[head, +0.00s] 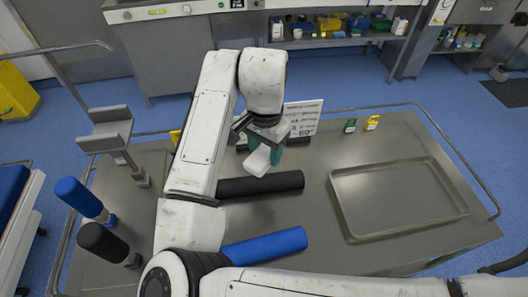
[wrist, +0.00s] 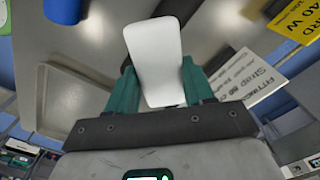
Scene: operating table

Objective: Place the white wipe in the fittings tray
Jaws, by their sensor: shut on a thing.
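The white wipe (wrist: 156,62) is a pale, flat block with rounded corners, held between the green fingers of my gripper (wrist: 157,88) in the wrist view. In the head view my gripper (head: 265,153) is shut on the wipe (head: 257,161), above the table behind the black roll. The fittings tray (head: 347,219) is a wide, shallow metal tray on the right of the table, and it looks empty. My gripper is to the left of the tray, apart from it. A part of the tray also shows at the left of the wrist view (wrist: 42,98).
A black roll (head: 262,186) and a blue roll (head: 264,248) lie left of the tray. A white sign (head: 303,117) stands behind my gripper. A rail (head: 452,145) runs round the table edge.

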